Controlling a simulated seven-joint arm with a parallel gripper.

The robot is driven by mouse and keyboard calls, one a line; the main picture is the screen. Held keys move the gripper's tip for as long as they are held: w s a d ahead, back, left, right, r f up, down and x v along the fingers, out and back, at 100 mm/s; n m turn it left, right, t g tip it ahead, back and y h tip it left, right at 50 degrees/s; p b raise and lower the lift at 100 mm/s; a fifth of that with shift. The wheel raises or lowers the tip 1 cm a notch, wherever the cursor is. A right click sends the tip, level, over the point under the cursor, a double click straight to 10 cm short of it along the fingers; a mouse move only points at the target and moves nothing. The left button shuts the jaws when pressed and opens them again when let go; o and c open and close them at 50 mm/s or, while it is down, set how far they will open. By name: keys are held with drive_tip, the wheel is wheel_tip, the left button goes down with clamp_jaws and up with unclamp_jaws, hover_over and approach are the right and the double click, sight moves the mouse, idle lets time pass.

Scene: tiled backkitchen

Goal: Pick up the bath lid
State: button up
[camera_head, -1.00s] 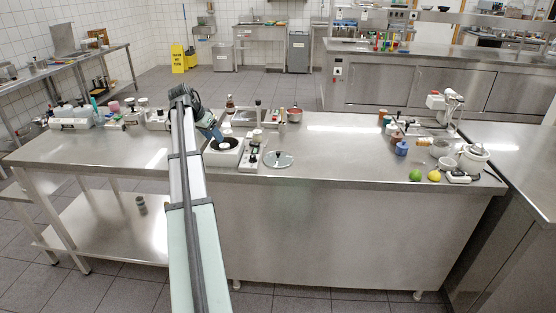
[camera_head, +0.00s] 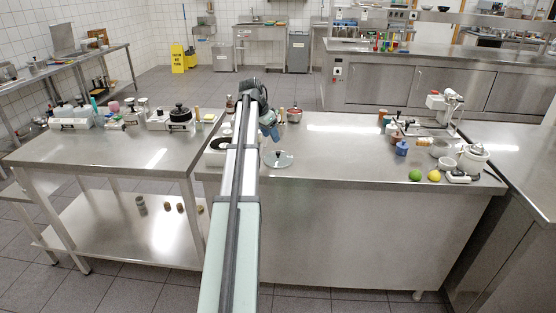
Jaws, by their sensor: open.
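A round, glassy lid with a small knob, which looks like the bath lid (camera_head: 284,161), lies flat on the steel counter near its front edge, just right of my arm. My gripper (camera_head: 271,135) hangs above and slightly behind the lid, with its blue fingers pointing down. It is open and apart from the lid. A white box-shaped device (camera_head: 215,147) with a dark round top stands left of my arm and is partly hidden by it.
A red-topped pot (camera_head: 295,114) stands behind my gripper. The counter (camera_head: 340,155) right of the lid is clear up to a blue jar (camera_head: 402,148), a lime (camera_head: 415,175) and a lemon (camera_head: 434,176). Several devices stand on the left bench (camera_head: 110,148).

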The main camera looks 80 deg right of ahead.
sight(278, 152)
drive_tip(key=x, duration=0.3)
drive_tip(key=shift+f, duration=0.2)
drive_tip(key=shift+a+x, duration=0.15)
drive_tip(key=shift+x, duration=1.2)
drive_tip(key=shift+a+x, duration=0.15)
drive_tip(key=shift+x, duration=1.15)
clamp_jaws()
